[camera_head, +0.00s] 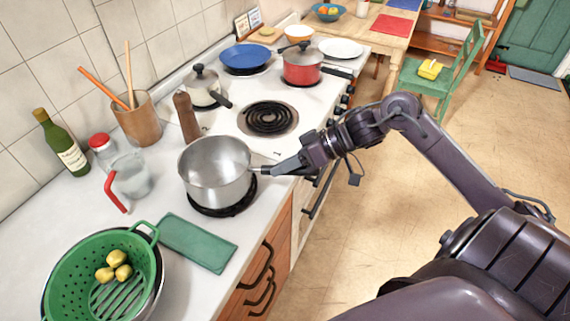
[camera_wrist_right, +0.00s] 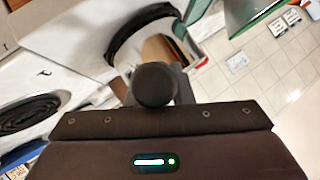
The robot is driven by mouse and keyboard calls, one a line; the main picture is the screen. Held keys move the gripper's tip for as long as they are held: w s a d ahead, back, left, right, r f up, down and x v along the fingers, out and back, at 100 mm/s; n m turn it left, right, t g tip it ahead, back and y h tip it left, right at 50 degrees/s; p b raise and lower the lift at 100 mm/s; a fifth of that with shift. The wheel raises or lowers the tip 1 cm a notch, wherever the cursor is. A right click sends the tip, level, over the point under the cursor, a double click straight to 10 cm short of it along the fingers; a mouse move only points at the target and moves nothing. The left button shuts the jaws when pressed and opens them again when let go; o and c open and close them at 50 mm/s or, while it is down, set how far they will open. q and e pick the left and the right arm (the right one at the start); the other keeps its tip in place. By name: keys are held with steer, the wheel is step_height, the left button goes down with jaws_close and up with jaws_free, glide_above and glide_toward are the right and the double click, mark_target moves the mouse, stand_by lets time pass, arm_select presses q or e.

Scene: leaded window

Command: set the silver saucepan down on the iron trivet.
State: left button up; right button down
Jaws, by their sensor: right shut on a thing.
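The silver saucepan (camera_head: 214,172) is upright and empty, left of the stove in the head view. The black iron trivet (camera_head: 222,211) shows below the pan's base, which covers most of it. I cannot tell whether the pan touches the trivet or hangs just above it. My right gripper (camera_head: 270,170) is shut on the saucepan's dark handle, to the right of the pan. In the right wrist view the round dark handle end (camera_wrist_right: 156,85) is in front of the gripper. My left gripper is not in view.
A pepper mill (camera_head: 187,118) stands close behind the pan. A glass jug (camera_head: 130,177) with a red handle is to its left. A green cloth (camera_head: 197,242) and a green colander (camera_head: 104,270) lie in front. The coil burner (camera_head: 268,118) is bare.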

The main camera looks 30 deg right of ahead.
steer(key=shift+f, duration=0.1)
steer(key=c, duration=1.2)
jaws_free()
steer(key=shift+s+f, duration=0.1)
steer(key=shift+b+v, duration=0.65)
steer(key=shift+v, duration=3.25)
